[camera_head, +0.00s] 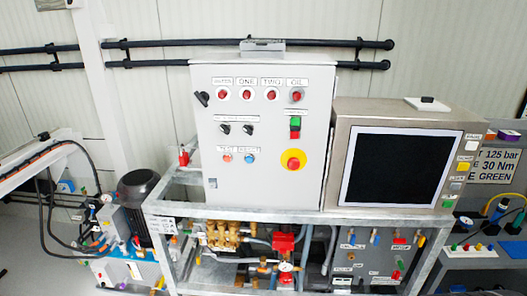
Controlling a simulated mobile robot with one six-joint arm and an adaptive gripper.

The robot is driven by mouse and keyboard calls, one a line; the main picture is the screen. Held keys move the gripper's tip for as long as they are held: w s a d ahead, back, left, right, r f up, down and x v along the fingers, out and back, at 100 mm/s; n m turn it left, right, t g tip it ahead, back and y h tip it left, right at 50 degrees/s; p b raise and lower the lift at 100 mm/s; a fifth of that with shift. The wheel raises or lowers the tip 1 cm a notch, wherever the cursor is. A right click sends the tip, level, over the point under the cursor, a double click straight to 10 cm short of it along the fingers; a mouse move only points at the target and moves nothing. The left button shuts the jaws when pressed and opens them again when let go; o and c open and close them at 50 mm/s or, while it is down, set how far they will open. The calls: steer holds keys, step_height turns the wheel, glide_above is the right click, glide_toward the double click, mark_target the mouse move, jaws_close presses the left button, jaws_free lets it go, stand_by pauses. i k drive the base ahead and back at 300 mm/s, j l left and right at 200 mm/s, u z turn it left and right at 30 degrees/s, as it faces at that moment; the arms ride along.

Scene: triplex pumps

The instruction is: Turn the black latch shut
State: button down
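A black lever-like part (202,98) sits at the upper left edge of the grey control cabinet (225,185). It looks tilted, and it may be the black latch. Two black rotary knobs, a left one (224,129) and a right one (249,130), sit lower on the cabinet's front. A small black piece (428,99) lies on a white plate on top of the monitor housing. I cannot tell for certain which part is the latch or whether it is shut. My gripper is not in view.
The cabinet carries red lamps, a green-and-red switch (295,127) and a yellow-ringed red knob (293,160). A dark screen (395,168) stands to its right. A metal frame (320,213) with brass pumps and hoses is below. A motor (138,190) stands at the left.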

mark_target(197, 93)
steer(key=i+j+u, duration=0.15)
steer(key=j, duration=0.15)
steer(key=i+j+u, duration=0.1)
steer(key=j, duration=0.25)
steer(key=i+j+u, duration=0.15)
steer(key=i+j, duration=0.1)
steer(key=j, duration=0.8)
steer(key=i+z, duration=0.05)
